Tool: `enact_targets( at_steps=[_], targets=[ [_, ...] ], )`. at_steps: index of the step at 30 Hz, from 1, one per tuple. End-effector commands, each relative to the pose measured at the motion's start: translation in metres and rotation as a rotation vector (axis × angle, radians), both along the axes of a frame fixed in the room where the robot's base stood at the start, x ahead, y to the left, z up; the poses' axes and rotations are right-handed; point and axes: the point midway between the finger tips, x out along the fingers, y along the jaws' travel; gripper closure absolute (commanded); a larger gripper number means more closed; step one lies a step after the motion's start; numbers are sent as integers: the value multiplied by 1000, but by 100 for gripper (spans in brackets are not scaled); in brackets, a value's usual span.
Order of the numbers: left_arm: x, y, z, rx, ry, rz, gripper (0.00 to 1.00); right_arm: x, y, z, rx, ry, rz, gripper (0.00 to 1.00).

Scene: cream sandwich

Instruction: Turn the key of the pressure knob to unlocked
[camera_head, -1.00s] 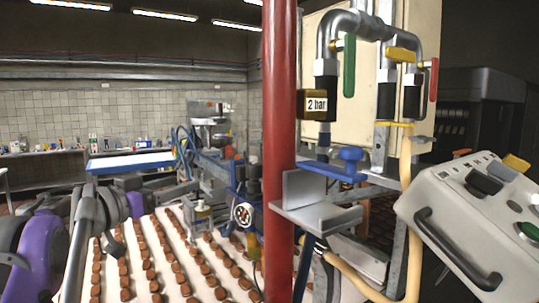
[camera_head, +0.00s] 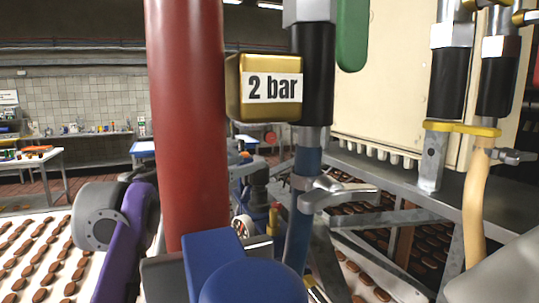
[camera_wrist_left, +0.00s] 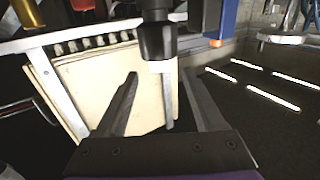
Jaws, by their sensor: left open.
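No key is clearly readable. My left arm comes in at the lower left, and its gripper is not clearly visible there. In the left wrist view my left gripper (camera_wrist_left: 160,73) is open. A black fitting with a grey metal end (camera_wrist_left: 157,42) shows between its fingers; contact cannot be told. My right gripper is not in view.
A thick red pole (camera_head: 188,120) stands left of the knob. A black pipe (camera_head: 312,80) runs down beside the box. Yellow-clamped pipes (camera_head: 460,128) and a tan hose (camera_head: 475,205) stand at the right. Conveyors with brown sweets (camera_head: 45,262) lie below.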

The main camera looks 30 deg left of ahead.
Motion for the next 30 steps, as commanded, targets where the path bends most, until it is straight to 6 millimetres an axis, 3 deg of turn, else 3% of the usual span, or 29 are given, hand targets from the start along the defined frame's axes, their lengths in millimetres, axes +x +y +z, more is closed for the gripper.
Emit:
enact_targets(
  at_steps=[6, 12, 24, 30],
  targets=[
    [43, -11, 3, 0, -2, -4, 30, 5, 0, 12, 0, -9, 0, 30],
    [67, -15, 3, 1, -2, -1, 30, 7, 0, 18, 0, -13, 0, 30],
    [74, -16, 1, 1, -1, 1, 30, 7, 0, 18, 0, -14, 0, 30],
    [74, -16, 1, 1, -1, 1, 66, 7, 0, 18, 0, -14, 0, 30]
  ],
)
